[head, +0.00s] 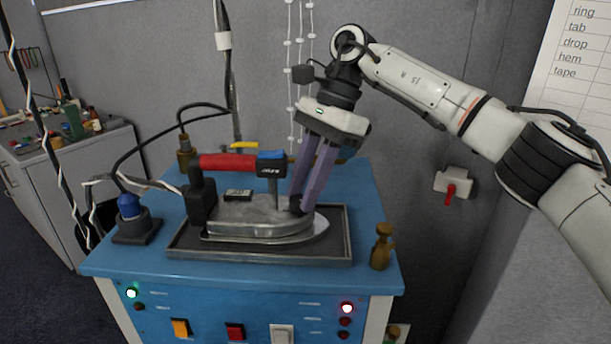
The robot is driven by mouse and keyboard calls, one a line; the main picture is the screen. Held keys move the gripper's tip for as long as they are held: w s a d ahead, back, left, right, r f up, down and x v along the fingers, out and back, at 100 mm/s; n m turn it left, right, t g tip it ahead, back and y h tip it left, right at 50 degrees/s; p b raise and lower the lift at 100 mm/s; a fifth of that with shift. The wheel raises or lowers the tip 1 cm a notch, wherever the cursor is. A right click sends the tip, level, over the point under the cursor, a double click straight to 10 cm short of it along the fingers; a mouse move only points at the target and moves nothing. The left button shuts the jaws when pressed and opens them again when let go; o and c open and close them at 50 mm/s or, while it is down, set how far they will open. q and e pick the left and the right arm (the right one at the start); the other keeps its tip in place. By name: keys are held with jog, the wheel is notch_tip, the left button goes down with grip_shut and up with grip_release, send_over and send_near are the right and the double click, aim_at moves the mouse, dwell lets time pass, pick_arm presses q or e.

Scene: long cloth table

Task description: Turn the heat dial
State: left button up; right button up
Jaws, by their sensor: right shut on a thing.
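A steam iron (260,230) with a grey metal body and a red handle (228,162) sits in a dark tray (340,250) on the blue cabinet top. A blue-and-black piece (271,163) is at the front of the handle. My right gripper (296,206) comes down from above, its purple fingers shut on a small dark knob at the iron's front, which looks like the heat dial. The fingers hide most of the knob, so its setting cannot be read. My left gripper is not in view.
The blue cabinet (215,292) has lit lamps and switches on its front. A blue plug (129,206) stands at left, a brown bottle-shaped object (381,247) at front right. Cables hang behind the iron. A red-handled wall switch (451,190) is at right.

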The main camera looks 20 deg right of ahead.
jog(key=n, duration=0.2)
jog(key=n+g, duration=0.1)
jog(key=n, duration=0.1)
jog(key=shift+w+a+n+h, duration=0.1)
jog(key=shift+w+n+h, duration=0.1)
jog(key=shift+n+h, duration=0.2)
jog(key=shift+g, duration=0.3)
jog(key=o, duration=1.1)
jog(key=shift+c, duration=0.2)
